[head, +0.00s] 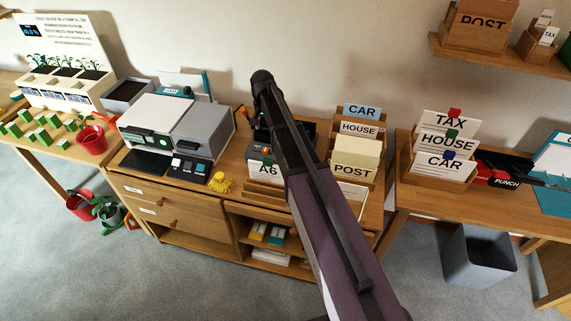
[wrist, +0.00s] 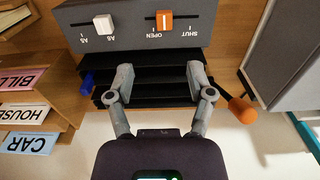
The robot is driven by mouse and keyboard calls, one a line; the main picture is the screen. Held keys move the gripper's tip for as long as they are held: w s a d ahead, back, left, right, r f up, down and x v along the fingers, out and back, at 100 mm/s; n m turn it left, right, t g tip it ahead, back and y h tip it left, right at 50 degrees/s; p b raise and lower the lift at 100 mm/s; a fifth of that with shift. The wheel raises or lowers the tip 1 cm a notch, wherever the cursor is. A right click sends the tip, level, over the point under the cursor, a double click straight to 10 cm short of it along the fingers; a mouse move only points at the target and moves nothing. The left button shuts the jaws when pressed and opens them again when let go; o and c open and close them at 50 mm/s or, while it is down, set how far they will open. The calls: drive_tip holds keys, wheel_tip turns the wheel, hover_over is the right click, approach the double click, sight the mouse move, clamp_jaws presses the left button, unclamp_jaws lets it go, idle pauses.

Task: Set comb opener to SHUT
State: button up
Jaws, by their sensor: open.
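In the wrist view, which is upside down, a grey panel (wrist: 130,38) carries two sliders in slots. The orange slider knob (wrist: 165,21) stands at the marks OPEN and SHUT, and looks nearer the OPEN side of its slot. The white slider knob (wrist: 103,22) sits on the other slot, by paper-size marks. My gripper (wrist: 160,82) is open and empty, its fingers apart over the black slotted part (wrist: 150,92) of the machine, short of the panel and not touching the orange knob. In the head view my arm hides the gripper and most of the machine.
An orange-ended lever (wrist: 242,108) sticks out beside the machine. A wooden card rack (wrist: 62,85) stands on one side and a grey device (wrist: 285,50) on the other. In the head view, a yellow tassel-like object (head: 221,182) lies on the wooden cabinet (head: 180,190).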

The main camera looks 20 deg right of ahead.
drive_tip(key=s+d+r+n+p, duration=0.1)
drive_tip(key=s+n, duration=0.4)
drive_tip(key=s, duration=1.8)
drive_tip(key=shift+s+r, duration=0.3)
drive_tip(key=shift+r, duration=0.15)
drive_tip(key=shift+w, duration=0.1)
drive_tip(key=m, duration=0.5)
hover_over(265, 149)
drive_tip(key=shift+r+p, duration=0.2)
drive_tip(key=shift+p, duration=0.15)
drive_tip(key=shift+f, duration=0.15)
wheel_tip(265, 149, down, 14)
drive_tip(key=b, duration=1.3)
drive_tip(key=shift+r+b, duration=0.2)
drive_tip(key=shift+b, duration=0.2)
drive_tip(key=shift+c, duration=0.2)
